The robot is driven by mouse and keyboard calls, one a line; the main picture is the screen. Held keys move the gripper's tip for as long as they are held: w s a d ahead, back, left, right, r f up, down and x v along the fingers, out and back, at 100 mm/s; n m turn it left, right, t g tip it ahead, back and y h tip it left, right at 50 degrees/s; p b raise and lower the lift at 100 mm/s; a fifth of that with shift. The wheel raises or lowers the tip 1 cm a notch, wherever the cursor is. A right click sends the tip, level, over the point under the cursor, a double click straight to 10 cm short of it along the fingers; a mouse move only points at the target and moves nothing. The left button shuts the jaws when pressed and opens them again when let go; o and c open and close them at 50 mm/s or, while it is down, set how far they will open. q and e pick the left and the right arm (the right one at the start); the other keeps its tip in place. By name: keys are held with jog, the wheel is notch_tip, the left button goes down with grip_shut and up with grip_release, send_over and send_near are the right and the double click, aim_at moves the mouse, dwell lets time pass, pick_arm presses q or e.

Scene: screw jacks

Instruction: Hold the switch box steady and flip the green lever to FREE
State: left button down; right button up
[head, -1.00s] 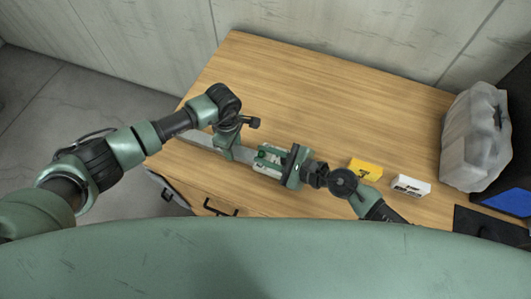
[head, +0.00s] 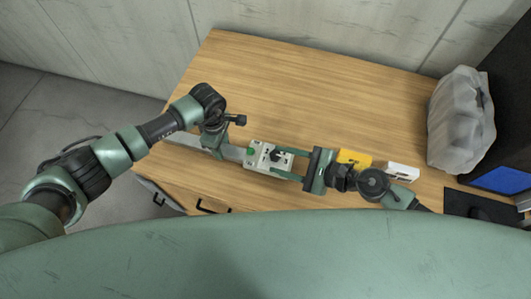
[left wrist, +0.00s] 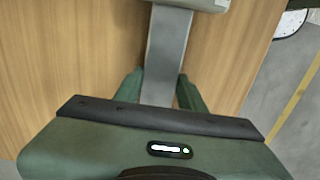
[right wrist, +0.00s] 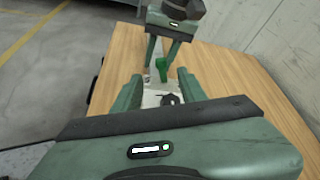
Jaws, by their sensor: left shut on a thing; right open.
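The switch box (head: 263,162) is a light grey box with a black knob, lying on the wooden table. A green lever (right wrist: 162,68) stands at its end facing my left gripper, and also shows in the head view (head: 251,152). I cannot read its markings. A grey metal bar (left wrist: 166,45) runs from the box. My left gripper (head: 218,151) is shut on this bar, left of the box. My right gripper (head: 279,162) is open, its fingers on either side of the box's right end. In the right wrist view its fingers flank the knob (right wrist: 170,99); the lever is beyond the tips.
A yellow box (head: 354,158) and a white box (head: 402,171) lie near my right wrist. The back of the wooden table (head: 300,90) is clear.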

jog(key=shift+v, duration=1.55)
pick_arm(q)
jog(key=c, duration=0.8)
grip_release()
jog(key=shift+o, duration=0.2)
jog(key=shift+r, duration=0.1)
